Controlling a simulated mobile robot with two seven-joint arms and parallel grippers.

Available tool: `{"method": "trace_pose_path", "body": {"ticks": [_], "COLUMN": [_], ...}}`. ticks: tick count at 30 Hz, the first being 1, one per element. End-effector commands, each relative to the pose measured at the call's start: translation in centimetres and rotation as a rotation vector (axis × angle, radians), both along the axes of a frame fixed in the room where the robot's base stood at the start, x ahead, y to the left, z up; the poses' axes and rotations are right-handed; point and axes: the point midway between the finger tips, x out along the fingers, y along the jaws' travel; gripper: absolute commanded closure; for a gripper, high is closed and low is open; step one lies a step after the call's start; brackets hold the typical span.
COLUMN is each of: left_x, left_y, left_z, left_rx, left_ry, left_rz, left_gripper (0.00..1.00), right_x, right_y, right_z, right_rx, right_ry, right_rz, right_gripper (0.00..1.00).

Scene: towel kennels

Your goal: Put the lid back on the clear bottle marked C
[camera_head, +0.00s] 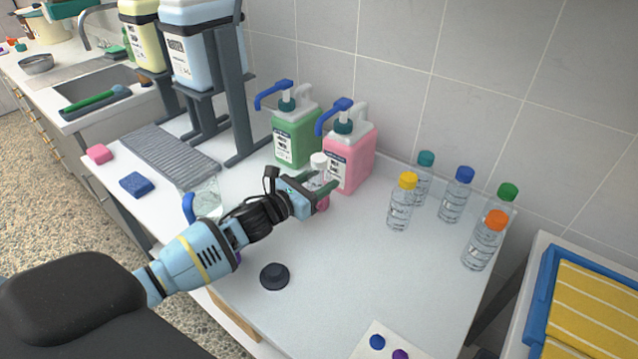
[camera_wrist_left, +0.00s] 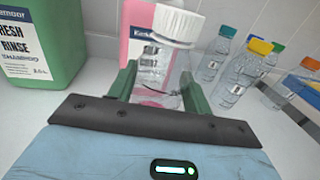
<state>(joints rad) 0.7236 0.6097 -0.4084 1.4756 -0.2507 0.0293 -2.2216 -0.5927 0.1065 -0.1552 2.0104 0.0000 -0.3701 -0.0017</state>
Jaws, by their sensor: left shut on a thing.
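My left gripper (camera_head: 322,182) is shut on a clear bottle with a white lid, in front of the pink jug. In the left wrist view, the clear bottle (camera_wrist_left: 165,82) stands between the two green fingers (camera_wrist_left: 158,88). The white lid (camera_wrist_left: 178,25) sits at the bottle's top, above the fingers; I cannot tell whether it is tight. The white lid also shows in the head view (camera_head: 319,160). No letter C is readable on this bottle, and the fingers hide part of it. My right gripper is not in view.
Green (camera_head: 296,135) and pink (camera_head: 350,157) pump jugs stand behind the gripper. Several clear bottles with coloured caps, one yellow (camera_head: 400,205), stand at the right. A black round piece (camera_head: 274,276) lies in front. The middle-right of the table is clear.

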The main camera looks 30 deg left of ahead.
Motion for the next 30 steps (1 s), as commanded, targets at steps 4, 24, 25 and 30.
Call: {"method": "trace_pose_path", "body": {"ticks": [4,24,25,30], "left_x": [0.02,0.01,0.01,0.02], "left_y": [0.04,0.05,0.04,0.04], "left_z": [-0.67,-0.94,-0.94,-0.77], "left_rx": [0.0,0.001,0.001,0.001], "left_ry": [-0.003,-0.003,-0.003,-0.003], "left_rz": [0.0,0.0,0.0,0.0], "left_gripper": [1.0,0.29,0.29,0.29], "right_x": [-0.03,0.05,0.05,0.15], "right_y": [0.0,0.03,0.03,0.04], "right_z": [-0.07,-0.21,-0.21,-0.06], "right_rx": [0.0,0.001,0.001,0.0], "right_ry": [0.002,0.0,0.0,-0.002], "right_rz": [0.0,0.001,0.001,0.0], "right_gripper": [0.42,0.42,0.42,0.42]}}
